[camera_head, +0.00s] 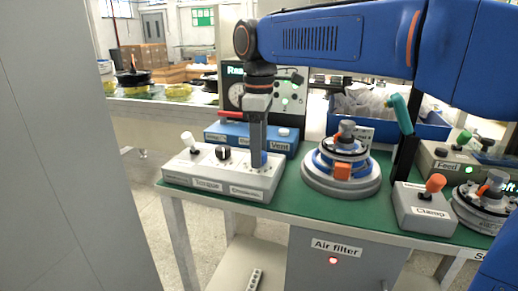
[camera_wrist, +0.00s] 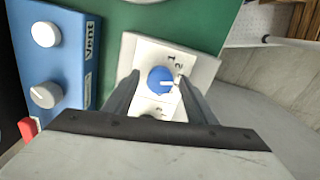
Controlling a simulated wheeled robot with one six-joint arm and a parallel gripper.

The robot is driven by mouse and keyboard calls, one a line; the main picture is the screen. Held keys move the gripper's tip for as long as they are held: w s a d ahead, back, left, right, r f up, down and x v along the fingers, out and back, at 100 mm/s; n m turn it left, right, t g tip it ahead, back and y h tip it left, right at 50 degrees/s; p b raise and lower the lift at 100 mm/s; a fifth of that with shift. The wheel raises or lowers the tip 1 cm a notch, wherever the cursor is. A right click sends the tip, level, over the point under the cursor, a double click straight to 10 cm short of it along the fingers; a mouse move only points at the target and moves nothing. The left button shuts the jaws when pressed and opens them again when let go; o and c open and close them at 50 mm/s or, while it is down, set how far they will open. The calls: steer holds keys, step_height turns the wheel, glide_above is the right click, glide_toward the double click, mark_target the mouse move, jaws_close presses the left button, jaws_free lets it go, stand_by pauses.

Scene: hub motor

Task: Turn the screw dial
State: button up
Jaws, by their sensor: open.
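The blue dial (camera_wrist: 160,80) has a white pointer mark facing right in the wrist view, near the printed numbers 1 and 2. It sits on the right end of a light grey control box (camera_head: 222,178), whose small labels I cannot read clearly. In the head view only a sliver of blue shows beside my fingers. My gripper (camera_wrist: 158,84) is open and points down at the dial, with one finger on each side of it in the wrist view. I cannot tell whether the fingers touch the dial or how low they reach. It also shows in the head view (camera_head: 258,163).
A round fixture (camera_head: 341,172) stands to the right, then the Clamp box (camera_head: 424,208). Green bench top (camera_head: 290,205) is bare between box and fixture.

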steer(key=c, duration=1)
steer(key=shift+c, duration=0.2)
